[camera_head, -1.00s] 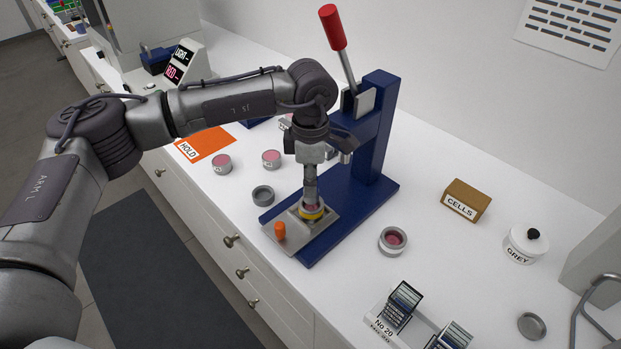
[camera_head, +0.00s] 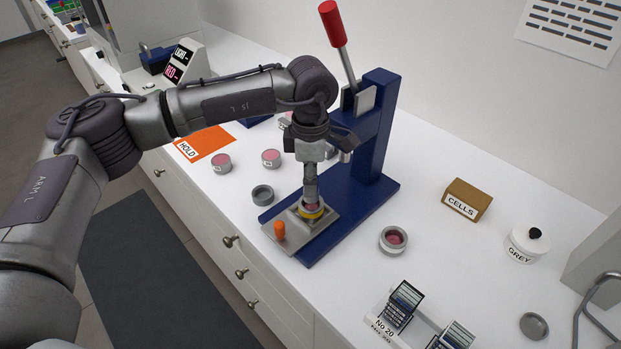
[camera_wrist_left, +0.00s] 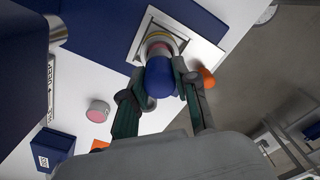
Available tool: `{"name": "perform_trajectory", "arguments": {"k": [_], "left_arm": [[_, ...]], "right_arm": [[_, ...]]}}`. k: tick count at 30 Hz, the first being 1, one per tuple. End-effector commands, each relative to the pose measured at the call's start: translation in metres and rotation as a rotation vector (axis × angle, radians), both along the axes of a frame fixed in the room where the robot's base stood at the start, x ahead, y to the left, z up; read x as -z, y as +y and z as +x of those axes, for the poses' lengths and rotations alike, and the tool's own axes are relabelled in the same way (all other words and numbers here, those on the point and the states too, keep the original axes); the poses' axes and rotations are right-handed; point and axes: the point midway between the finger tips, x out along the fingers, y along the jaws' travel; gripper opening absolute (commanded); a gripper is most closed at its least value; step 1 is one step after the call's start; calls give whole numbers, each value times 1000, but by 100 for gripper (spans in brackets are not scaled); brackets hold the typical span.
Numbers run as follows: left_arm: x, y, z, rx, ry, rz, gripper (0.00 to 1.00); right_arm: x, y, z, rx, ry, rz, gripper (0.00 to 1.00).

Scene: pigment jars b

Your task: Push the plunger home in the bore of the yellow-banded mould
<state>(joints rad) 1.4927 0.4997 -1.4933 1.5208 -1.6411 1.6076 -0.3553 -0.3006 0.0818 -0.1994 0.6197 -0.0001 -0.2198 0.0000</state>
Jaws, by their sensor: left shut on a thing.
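The yellow-banded mould (camera_head: 312,212) sits on the metal plate (camera_head: 325,219) of the blue press, with pink showing in its bore. My left gripper (camera_head: 311,177) points straight down over it. In the left wrist view my left gripper (camera_wrist_left: 161,72) is shut on the plunger (camera_wrist_left: 160,80), whose blue knob sits between the fingers. The plunger stands upright over the bore, and its lower end meets the pink at the mould. How deep it sits is hard to tell. My right gripper is not in view.
The blue press (camera_head: 375,135) with its red-tipped lever (camera_head: 333,27) stands close behind my gripper. An orange peg (camera_head: 280,231) rises from the plate. An empty grey ring (camera_head: 263,194), pink pans (camera_head: 271,158) and another mould (camera_head: 393,240) stand around the press. The counter to the right has free room.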

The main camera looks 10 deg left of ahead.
Motion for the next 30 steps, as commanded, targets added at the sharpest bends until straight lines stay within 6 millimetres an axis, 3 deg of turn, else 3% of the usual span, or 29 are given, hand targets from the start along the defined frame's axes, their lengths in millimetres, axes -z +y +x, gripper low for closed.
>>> {"name": "perform_trajectory", "arguments": {"k": [30], "left_arm": [[0, 0, 0, 0, -1, -1, 0]], "right_arm": [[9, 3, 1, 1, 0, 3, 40]]}}
